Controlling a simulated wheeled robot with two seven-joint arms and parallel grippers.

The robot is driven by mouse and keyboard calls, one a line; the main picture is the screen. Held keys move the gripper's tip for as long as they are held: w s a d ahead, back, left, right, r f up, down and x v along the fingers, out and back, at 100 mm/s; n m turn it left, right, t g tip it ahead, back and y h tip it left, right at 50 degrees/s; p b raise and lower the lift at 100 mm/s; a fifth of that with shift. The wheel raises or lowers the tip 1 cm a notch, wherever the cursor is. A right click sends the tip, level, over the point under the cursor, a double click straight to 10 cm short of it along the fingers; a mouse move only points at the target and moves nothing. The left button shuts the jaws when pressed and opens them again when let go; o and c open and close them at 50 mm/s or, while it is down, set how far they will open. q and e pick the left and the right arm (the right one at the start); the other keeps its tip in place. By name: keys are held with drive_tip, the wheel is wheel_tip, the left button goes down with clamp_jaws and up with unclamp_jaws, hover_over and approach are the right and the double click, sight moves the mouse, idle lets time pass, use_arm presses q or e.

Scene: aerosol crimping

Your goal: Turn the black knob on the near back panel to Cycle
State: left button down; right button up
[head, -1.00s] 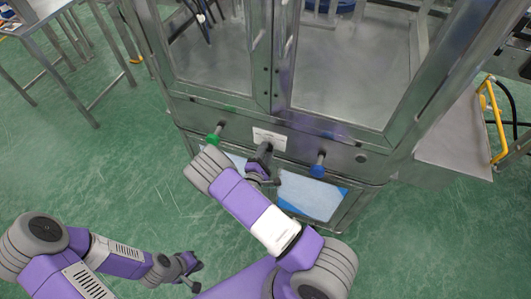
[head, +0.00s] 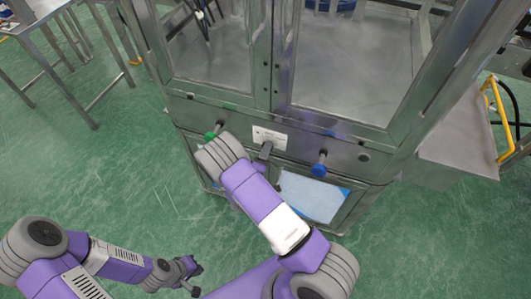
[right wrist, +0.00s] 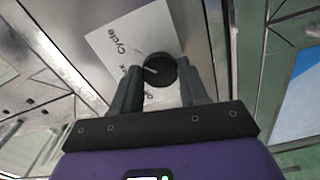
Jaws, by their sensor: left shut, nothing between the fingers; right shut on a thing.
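The black knob (right wrist: 160,70) sits on a white label plate (right wrist: 105,50) in the right wrist view. A pale pointer line on its face points toward the left of that picture. The word "Cycle" is readable on the plate above and left of the knob; other lettering is partly hidden by the fingers. My right gripper (right wrist: 161,90) is shut on the knob, one finger on each side. In the head view the plate (head: 270,138) shows on the panel, with my right gripper and arm covering the knob. My left gripper (head: 195,280) is shut and empty, low over the floor.
A green knob (head: 211,135) is left of the plate and a blue knob (head: 318,168) right of it. Glazed cabinet doors rise above the panel. A metal table (head: 65,35) stands at far left. Open green floor lies left of the cabinet.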

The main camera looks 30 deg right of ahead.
idle(0.3)
drive_tip(key=o, duration=1.1)
drive_tip(key=shift+c, duration=0.2)
drive_tip(key=shift+a, duration=0.1)
drive_tip(key=v, duration=0.7)
drive_tip(key=shift+s+a, duration=0.2)
